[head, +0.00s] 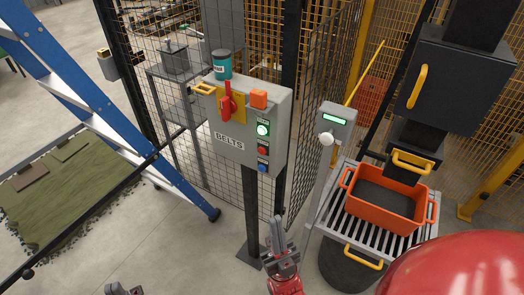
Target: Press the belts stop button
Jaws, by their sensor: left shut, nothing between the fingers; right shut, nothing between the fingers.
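The grey BELTS control box (277,113) stands on a dark post in the middle of the head view. Down its right side are a lit green button (263,129), a red button (262,149) and a blue button (262,167). The labels by them are too small to read. A red rotary handle (227,102) on a yellow plate is at the upper left of its face. My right gripper (275,222) is shut and empty, below the box and apart from it. My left gripper (122,288) is shut at the bottom edge, partly cut off, far from the box.
A blue stepladder (75,75) and a turf mat (75,195) are at left. Mesh fencing is behind.

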